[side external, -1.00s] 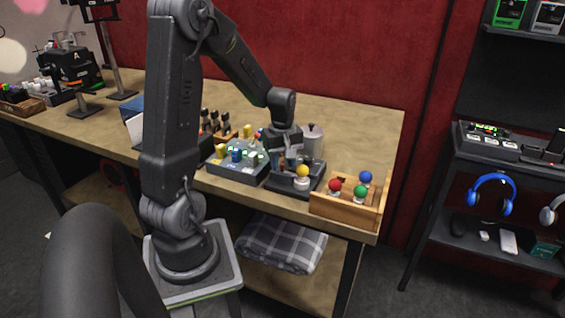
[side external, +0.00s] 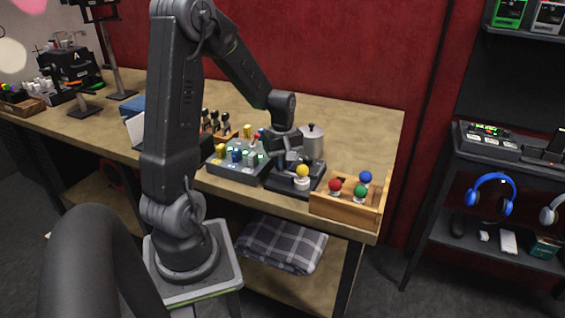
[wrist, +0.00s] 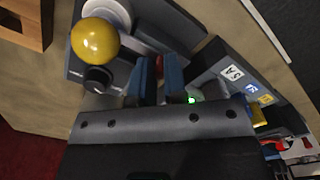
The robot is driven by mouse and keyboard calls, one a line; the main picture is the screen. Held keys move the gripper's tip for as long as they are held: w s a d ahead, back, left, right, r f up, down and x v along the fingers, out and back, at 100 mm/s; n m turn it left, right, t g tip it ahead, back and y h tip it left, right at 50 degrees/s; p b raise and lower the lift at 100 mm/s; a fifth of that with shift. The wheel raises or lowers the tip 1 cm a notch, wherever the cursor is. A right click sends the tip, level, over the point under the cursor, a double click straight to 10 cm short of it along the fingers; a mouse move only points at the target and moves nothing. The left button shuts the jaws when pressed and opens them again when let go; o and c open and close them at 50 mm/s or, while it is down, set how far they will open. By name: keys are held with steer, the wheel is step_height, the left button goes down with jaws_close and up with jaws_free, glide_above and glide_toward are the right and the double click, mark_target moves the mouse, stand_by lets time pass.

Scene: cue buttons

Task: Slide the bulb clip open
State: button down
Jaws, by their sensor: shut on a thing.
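The yellow bulb (side external: 302,171) stands upright in its holder on a dark base (side external: 283,187) near the table's front edge; in the wrist view the bulb (wrist: 95,40) is at upper left, above a black knob (wrist: 97,79). My gripper (side external: 288,163) is down at this base, just behind and left of the bulb. In the wrist view its two blue-grey fingers (wrist: 154,72) flank a small red part (wrist: 160,67), which I take for the bulb clip. They are shut on it. The rest of the clip is hidden by the fingers and the gripper body.
A wooden crate (side external: 340,208) with red, green and blue bulbs stands to the right. A grey button box (side external: 228,168) with coloured buttons is close on the left. A metal canister (side external: 313,143) stands behind. The back right tabletop is clear.

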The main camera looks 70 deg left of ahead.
steer(key=shift+s+a, duration=0.75)
steer(key=shift+a, duration=0.05)
steer(key=c, duration=1.1)
jaws_free()
steer(key=shift+c, duration=0.2)
step_height(320, 180, up, 14)
steer(key=shift+f, duration=0.1)
